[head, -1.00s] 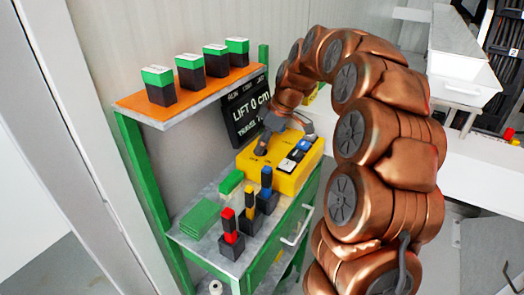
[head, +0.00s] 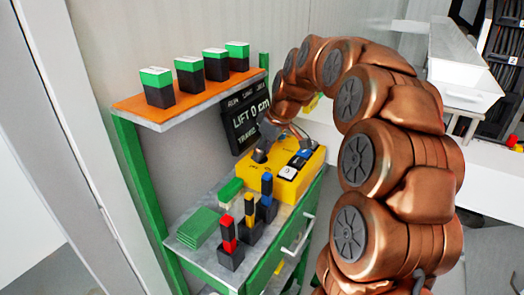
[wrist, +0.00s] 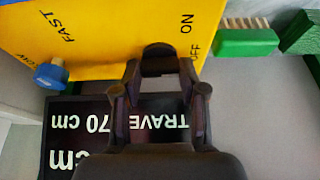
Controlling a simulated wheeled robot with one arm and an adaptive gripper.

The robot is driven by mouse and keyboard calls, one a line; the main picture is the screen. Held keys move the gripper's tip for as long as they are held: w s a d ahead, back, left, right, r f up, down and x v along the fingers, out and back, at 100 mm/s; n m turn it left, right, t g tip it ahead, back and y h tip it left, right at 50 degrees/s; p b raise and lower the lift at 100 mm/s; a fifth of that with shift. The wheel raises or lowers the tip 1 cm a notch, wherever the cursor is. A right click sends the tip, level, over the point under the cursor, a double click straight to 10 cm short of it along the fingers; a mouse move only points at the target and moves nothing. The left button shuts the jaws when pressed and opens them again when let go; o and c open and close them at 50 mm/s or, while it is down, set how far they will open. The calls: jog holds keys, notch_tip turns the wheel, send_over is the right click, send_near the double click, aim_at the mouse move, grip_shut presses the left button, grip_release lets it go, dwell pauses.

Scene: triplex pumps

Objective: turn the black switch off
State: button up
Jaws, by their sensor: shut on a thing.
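The yellow control box (head: 312,168) sits on the bench against the wall, and it fills the top of the wrist view (wrist: 105,35). Whether the switch points to ON or OFF is hard to tell.
A blue knob (wrist: 50,75) by FAST is on the box. A dark display (head: 247,120) reading LIFT 0 cm stands behind. A shelf (head: 190,98) holds several green-topped blocks.

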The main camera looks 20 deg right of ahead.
jog(key=o, duration=0.9)
jog(key=shift+c, duration=0.2)
jog(key=v, duration=1.2)
